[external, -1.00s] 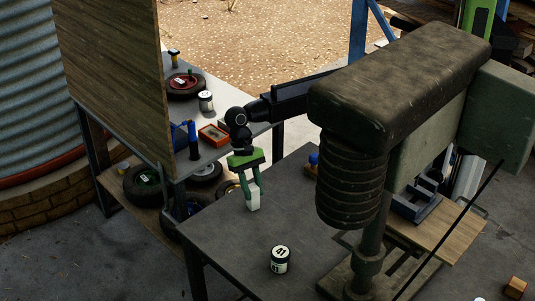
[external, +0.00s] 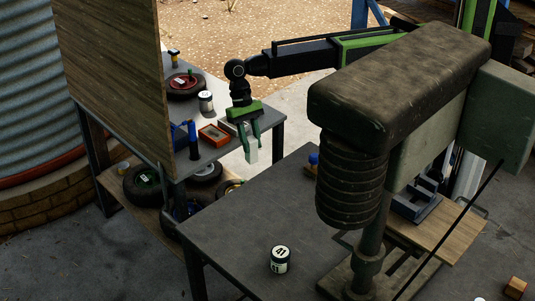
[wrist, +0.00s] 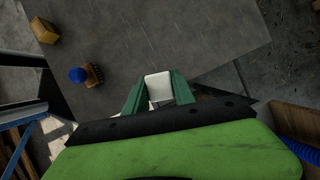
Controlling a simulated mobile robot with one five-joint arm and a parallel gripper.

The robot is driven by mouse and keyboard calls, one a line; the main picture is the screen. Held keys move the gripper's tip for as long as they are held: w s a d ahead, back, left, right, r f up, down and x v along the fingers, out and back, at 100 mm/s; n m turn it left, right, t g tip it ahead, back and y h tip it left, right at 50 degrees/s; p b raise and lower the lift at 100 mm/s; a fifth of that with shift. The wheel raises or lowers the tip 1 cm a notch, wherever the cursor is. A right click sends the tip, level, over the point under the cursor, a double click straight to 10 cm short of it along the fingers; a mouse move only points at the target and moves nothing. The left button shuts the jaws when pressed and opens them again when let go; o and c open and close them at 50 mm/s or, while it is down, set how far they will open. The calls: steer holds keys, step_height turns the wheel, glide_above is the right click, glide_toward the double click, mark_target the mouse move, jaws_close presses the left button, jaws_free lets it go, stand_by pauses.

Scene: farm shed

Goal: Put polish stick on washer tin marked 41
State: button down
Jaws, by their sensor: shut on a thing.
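My gripper (external: 252,140) is shut on the polish stick (external: 251,153), a pale white block hanging down between its green fingers. In the wrist view the stick (wrist: 158,86) shows between the fingertips (wrist: 158,92). The tin does not show in the wrist view.
The dark table (external: 235,215) is largely clear. A brush-like thing with a blue knob (wrist: 80,75) stands on it. The back bench holds another white tin (external: 206,100), a red tray (external: 213,135) and a wheel (external: 185,88).

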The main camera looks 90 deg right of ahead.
steer(key=shift+d+r, duration=0.2)
steer(key=shift+d, duration=0.15)
